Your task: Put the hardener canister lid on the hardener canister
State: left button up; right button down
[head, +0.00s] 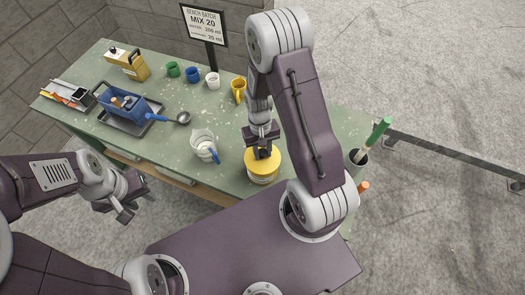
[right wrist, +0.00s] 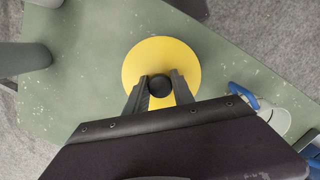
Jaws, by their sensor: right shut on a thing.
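The hardener canister (head: 262,179) is a squat yellow can with a pale label band, upright near the front edge of the green bench. Its lid is a round yellow disc (right wrist: 133,68) with a black knob (right wrist: 160,86). My right gripper (head: 262,152) points down over the canister, and in the right wrist view its fingers (right wrist: 160,90) are shut on the knob. The lid lines up with the canister top in the head view; I cannot tell whether it is fully seated. My left gripper (head: 113,209) is open and empty, off the bench's front edge.
A measuring jug (head: 203,146) stands left of the canister. A blue tub (head: 127,112) on a tray, a ladle (head: 183,118) and a rectangular can (head: 134,67) are further left. A pot with a green-handled tool (head: 357,158) stands right.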

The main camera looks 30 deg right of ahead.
jog(key=shift+f+b, duration=0.6)
jog(key=shift+f, duration=0.15)
jog(key=c, duration=1)
grip_release()
jog(key=r, duration=0.3)
jog(key=w+r, duration=0.1)
jog(key=r, duration=0.2)
jog(key=r+b, duration=0.1)
jog(key=r, duration=0.2)
jog(key=shift+w+d, duration=0.1)
jog(key=shift+w, duration=0.05)
jog(key=shift+f, duration=0.1)
